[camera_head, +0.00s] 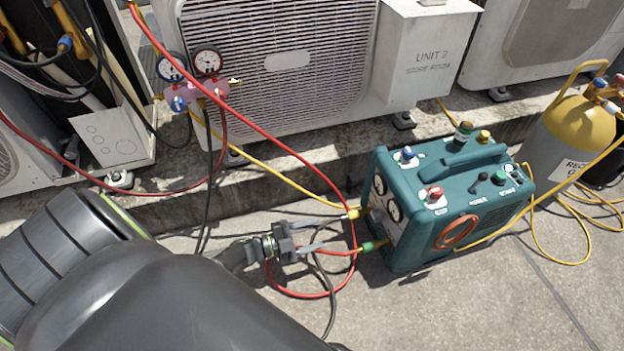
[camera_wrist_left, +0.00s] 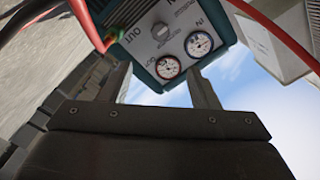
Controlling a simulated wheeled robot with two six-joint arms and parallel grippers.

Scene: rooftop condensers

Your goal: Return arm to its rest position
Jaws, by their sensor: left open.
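My left gripper (camera_head: 330,232) is open and empty in the head view. Its two fingers point right, toward the gauge side of a teal recovery machine (camera_head: 462,212), with a small gap between. In the left wrist view the open fingers (camera_wrist_left: 163,88) frame the machine's panel (camera_wrist_left: 158,35), which carries two round gauges and the letters IN and OUT. My left arm (camera_head: 150,285) fills the lower left of the head view. A yellow fitting (camera_head: 358,213) and a green fitting (camera_head: 372,246) sit near the fingertips. I cannot tell whether a finger touches a hose.
A red hose (camera_head: 290,152), a yellow hose (camera_head: 275,168) and dark cables loop around the gripper. A gauge manifold (camera_head: 200,90) hangs before the condenser unit (camera_head: 290,60). A yellow-topped cylinder (camera_head: 575,130) stands right. The front right concrete (camera_head: 450,310) is mostly clear.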

